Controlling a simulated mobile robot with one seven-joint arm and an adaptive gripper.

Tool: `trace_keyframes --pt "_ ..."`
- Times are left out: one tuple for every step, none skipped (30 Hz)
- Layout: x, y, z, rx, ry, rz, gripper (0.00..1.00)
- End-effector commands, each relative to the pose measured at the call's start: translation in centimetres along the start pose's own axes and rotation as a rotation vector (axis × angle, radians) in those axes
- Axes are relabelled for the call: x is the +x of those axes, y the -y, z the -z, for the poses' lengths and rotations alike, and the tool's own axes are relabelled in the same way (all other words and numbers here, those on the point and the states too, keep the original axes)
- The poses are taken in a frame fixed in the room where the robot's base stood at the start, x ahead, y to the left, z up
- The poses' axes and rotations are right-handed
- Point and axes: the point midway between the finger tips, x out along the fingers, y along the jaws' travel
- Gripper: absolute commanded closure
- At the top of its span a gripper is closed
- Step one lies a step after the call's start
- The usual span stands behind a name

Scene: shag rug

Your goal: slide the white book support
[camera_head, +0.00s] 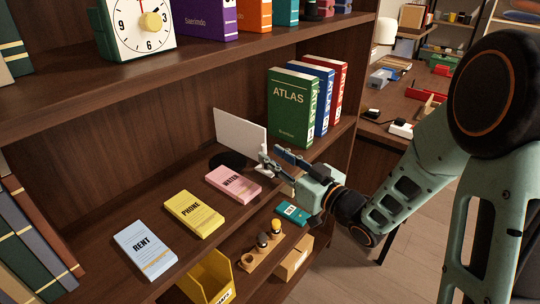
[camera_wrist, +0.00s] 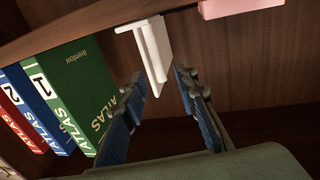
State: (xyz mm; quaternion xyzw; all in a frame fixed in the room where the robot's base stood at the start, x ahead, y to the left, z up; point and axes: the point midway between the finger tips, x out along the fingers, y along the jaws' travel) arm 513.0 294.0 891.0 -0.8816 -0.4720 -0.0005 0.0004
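The white book support (camera_head: 240,133) stands upright on the middle shelf, left of the atlas books. In the wrist view the support (camera_wrist: 154,48) shows nearly edge-on, just ahead of and between my fingertips. My gripper (camera_head: 274,157) is at the support's right, near end. In the wrist view my gripper (camera_wrist: 160,82) is open, with a blue-padded finger on either side of the support's near end. I cannot tell whether either finger touches it. The support's lower right part is partly hidden behind my fingers in the head view.
A green atlas (camera_head: 291,108), a blue one (camera_head: 323,97) and a red one (camera_head: 341,88) stand right of the support. Pink (camera_head: 233,183), yellow (camera_head: 194,213) and pale blue (camera_head: 145,250) cards lie along the shelf's front. The shelf between support and atlases looks clear.

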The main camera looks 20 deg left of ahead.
Motion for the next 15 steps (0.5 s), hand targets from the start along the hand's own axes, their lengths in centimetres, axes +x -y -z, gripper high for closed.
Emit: trace_keyframes --pt "0.7 0.0 -0.1 -0.001 0.0 0.002 0.73" --pt "1.0 0.0 -0.1 -0.001 0.001 0.001 0.73" --pt "1.3 0.0 -0.1 0.0 0.0 0.001 0.73" --pt "1.5 0.0 -0.1 0.0 0.0 0.0 0.73" --pt "1.7 0.0 -0.1 0.0 0.0 0.0 0.73" --pt "1.8 0.0 0.0 0.0 0.001 0.0 0.73" --pt "1.9 0.0 0.0 0.0 0.001 -0.001 0.73" --pt "2.0 0.0 0.0 0.0 0.001 -0.001 0.73" --pt "2.0 0.0 0.0 0.0 0.001 -0.001 0.73" --pt "2.0 -0.1 0.0 0.0 0.001 -0.001 0.73" --pt "2.0 -0.1 0.0 0.0 0.001 -0.001 0.73" --pt "2.0 -0.1 0.0 0.0 0.001 -0.001 0.73" --pt "2.0 -0.1 0.0 0.0 0.001 -0.001 0.73" --pt "2.0 -0.1 0.0 0.0 0.001 -0.001 0.73" --pt "2.0 -0.1 0.0 0.0 0.001 -0.001 0.74"
